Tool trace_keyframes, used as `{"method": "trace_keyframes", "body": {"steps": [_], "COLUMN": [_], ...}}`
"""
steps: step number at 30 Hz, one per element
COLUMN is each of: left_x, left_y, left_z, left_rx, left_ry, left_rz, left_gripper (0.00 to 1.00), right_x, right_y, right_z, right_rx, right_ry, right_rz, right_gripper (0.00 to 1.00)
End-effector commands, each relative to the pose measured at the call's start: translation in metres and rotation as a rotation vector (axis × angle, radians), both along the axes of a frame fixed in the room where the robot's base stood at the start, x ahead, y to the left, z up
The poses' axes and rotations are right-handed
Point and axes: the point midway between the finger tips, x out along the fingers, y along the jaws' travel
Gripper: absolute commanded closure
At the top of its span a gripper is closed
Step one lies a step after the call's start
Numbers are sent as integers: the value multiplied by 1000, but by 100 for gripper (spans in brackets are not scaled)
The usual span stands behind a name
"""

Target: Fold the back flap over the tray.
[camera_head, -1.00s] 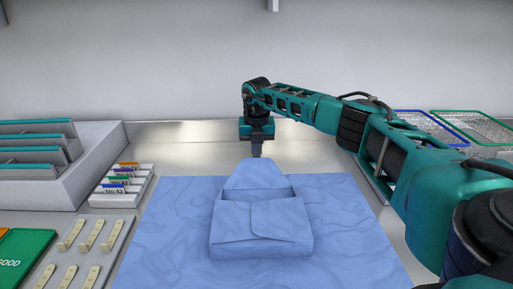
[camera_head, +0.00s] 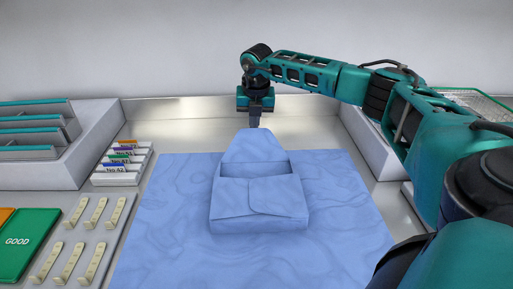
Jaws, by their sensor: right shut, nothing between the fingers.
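The tray (camera_head: 258,222) is wrapped in blue cloth in the middle, with its front and side flaps folded over it. The back flap (camera_head: 254,147) stretches out behind it as a blunt triangle pointing to the back wall. A narrow opening (camera_head: 255,168) shows between the back flap and the folded part. My right gripper (camera_head: 255,123) points down just behind the tip of the back flap, its fingers shut. I cannot tell whether the fingertips touch the cloth. My left gripper is not in view.
The blue wrap sheet (camera_head: 165,235) lies flat around the tray. At the left are a grey rack (camera_head: 85,165), a label card holder (camera_head: 122,165), a plate with several cream strips (camera_head: 85,235) and a green GOOD card (camera_head: 28,245). A green-rimmed wire basket (camera_head: 478,100) stands at the back right.

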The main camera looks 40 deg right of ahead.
Motion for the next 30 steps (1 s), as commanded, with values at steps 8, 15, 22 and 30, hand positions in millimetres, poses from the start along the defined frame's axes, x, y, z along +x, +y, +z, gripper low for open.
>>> {"method": "trace_keyframes", "body": {"steps": [8, 15, 22, 30], "left_x": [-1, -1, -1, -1], "left_y": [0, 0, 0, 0], "left_z": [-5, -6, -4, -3], "left_rx": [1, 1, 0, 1], "left_ry": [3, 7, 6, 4], "left_rz": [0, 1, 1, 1], "left_gripper": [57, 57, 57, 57], "right_x": [-38, -37, -30, -23], "right_y": [35, 33, 27, 21], "right_z": [-27, -16, 8, 34], "right_rx": [25, 24, 23, 22], "right_ry": [100, 89, 84, 82], "right_rz": [31, 24, 21, 21], "right_gripper": [100, 100, 100, 100]}}
